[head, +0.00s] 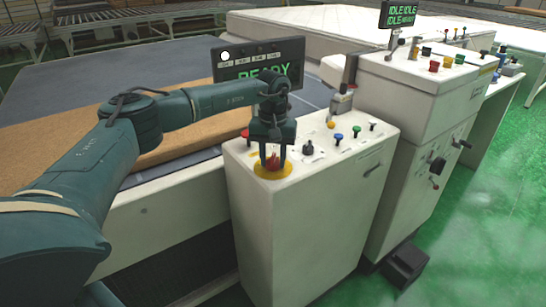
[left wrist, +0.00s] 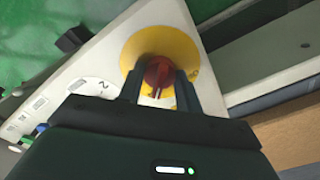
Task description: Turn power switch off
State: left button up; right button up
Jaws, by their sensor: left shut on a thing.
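The power switch is a red rotary knob (head: 273,162) on a round yellow plate (head: 262,171), at the near left corner of the white control cabinet top (head: 325,160). My left gripper (head: 273,160) points down over it, shut on the red knob. In the left wrist view the red knob (left wrist: 158,74) sits between the two fingers, with the yellow plate (left wrist: 135,45) around it. The fingers hide part of the knob. My right gripper is in neither view.
A display (head: 258,60) reading "READY" stands behind my arm. Other controls include a black knob (head: 308,148), a blue button (head: 339,138) and a red button (head: 245,133). A taller cabinet (head: 425,85) stands to the right. Green floor (head: 470,230) is open at right.

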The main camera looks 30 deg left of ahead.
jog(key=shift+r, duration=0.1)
pick_arm(q)
jog(key=n+p, duration=0.1)
jog(key=n, duration=0.2)
jog(key=shift+r+n, duration=0.1)
jog(key=shift+n, duration=0.3)
jog(key=n+p, duration=0.1)
jog(key=n, duration=0.1)
jog(key=shift+n, duration=0.4)
jog(key=n, duration=0.3)
jog(key=shift+n+p, duration=0.3)
jog(key=shift+p, duration=0.1)
jog(key=n, duration=0.3)
jog(key=shift+n+p, duration=0.3)
jog(key=shift+p, duration=0.05)
jog(key=n, duration=0.2)
jog(key=shift+n, duration=0.4)
jog(key=shift+n+p, duration=0.3)
jog(key=shift+n, duration=0.3)
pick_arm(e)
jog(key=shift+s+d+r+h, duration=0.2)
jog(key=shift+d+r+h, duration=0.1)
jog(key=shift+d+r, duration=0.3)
pick_arm(q)
jog(key=shift+w, duration=0.1)
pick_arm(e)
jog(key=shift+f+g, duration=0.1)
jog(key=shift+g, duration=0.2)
pick_arm(q)
jog(key=o, duration=1)
